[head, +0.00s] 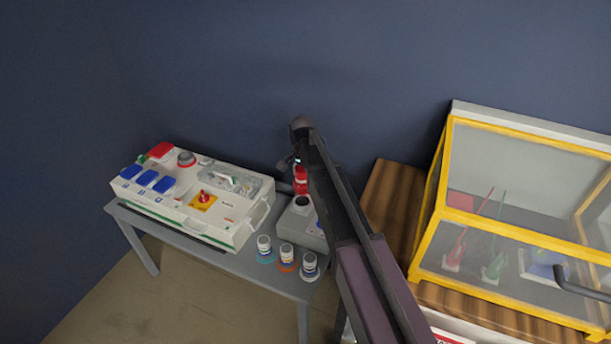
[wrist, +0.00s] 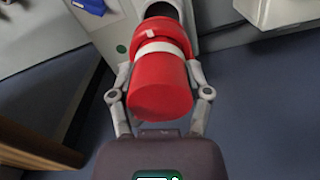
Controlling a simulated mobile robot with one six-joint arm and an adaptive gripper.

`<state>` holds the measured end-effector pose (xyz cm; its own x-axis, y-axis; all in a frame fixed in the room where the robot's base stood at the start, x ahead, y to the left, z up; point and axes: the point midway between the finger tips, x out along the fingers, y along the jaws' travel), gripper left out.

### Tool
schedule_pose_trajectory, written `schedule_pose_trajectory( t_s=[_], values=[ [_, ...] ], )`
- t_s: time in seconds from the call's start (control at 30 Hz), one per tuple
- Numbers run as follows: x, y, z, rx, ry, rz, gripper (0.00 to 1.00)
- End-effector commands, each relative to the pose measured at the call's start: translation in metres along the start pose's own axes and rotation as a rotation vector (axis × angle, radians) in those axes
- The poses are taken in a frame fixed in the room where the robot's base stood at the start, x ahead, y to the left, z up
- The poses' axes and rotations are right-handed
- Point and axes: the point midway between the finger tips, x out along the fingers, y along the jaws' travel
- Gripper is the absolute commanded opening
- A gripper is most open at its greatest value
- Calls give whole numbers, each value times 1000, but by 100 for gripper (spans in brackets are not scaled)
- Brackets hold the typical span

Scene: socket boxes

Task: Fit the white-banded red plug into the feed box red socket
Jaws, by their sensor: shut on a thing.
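The white-banded red plug (wrist: 162,80) is between the two fingers of my gripper (wrist: 160,92), which is shut on it. Its white band (wrist: 160,48) and red collar show towards the top of the wrist view. A dark round part (wrist: 160,10) lies beyond the collar; I cannot tell if it is the plug's nose or a socket. In the head view the red plug (head: 300,179) is above a grey box (head: 299,229) with a dark round top; contact is unclear. A long white box (head: 190,200) has a red-lidded socket (head: 160,150) at its far left end.
The white box also carries several blue lids (head: 146,178) and a red knob on yellow (head: 204,198). A yellow-framed clear case (head: 432,215) stands right of my arm on a wooden surface.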

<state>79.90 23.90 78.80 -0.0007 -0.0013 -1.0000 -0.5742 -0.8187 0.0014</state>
Motion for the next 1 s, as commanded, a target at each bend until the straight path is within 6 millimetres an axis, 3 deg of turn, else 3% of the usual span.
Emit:
schedule_pose_trajectory(
  t_s=[0.5,1.0],
  values=[
    [37,-1,1,-1,0,0,13],
    [40,-1,1,-2,0,0,13]
  ],
)
